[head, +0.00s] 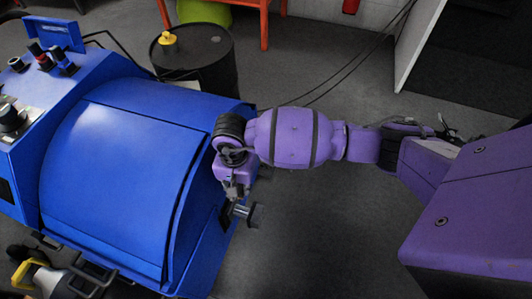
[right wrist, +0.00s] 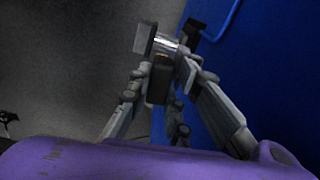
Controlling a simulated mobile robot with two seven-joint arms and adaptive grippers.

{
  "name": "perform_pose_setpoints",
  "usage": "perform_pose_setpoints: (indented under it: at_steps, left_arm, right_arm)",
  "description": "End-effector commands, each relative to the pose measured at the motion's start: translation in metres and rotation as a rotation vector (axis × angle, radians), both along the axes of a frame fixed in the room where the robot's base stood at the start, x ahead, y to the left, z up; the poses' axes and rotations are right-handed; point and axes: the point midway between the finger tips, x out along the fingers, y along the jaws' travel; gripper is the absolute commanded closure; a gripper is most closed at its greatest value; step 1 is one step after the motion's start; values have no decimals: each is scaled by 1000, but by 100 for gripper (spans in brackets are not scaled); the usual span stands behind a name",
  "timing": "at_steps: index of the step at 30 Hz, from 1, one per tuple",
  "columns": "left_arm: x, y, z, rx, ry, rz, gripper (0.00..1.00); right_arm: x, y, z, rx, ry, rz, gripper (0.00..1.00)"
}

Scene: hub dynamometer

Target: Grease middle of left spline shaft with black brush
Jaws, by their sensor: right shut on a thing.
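The blue dynamometer (head: 130,180) fills the left of the head view. A short shaft with a grey block-like end (head: 254,214) sticks out from its right side. In the right wrist view the shaft (right wrist: 165,43) is a shiny silver cylinder between a grey end block and a black mount. My right gripper (head: 236,190) is just above the shaft. Its fingers (right wrist: 160,85) are shut on a dark block-like thing (right wrist: 158,78), which looks like the black brush. The brush's far end overlaps the shaft in view; I cannot tell whether they touch. My left gripper is not in view.
A black drum (head: 205,65) with a yellow item (head: 167,38) on top stands behind the machine. An orange-red frame (head: 264,25) is at the back. A yellow-and-grey object (head: 30,275) lies at lower left. Grey floor (head: 320,230) is open right of the machine.

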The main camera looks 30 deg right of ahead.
Motion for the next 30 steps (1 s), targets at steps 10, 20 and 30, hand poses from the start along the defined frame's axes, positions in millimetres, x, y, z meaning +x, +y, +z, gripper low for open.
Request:
perform_pose_setpoints:
  at_steps: [10,20,30]
  left_arm:
    - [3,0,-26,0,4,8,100]
    - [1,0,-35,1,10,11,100]
    - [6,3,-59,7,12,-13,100]
  right_arm:
    - [16,8,-62,2,-5,-94,100]
    - [16,8,-78,2,-4,-96,100]
    - [15,8,-112,1,-2,-95,100]
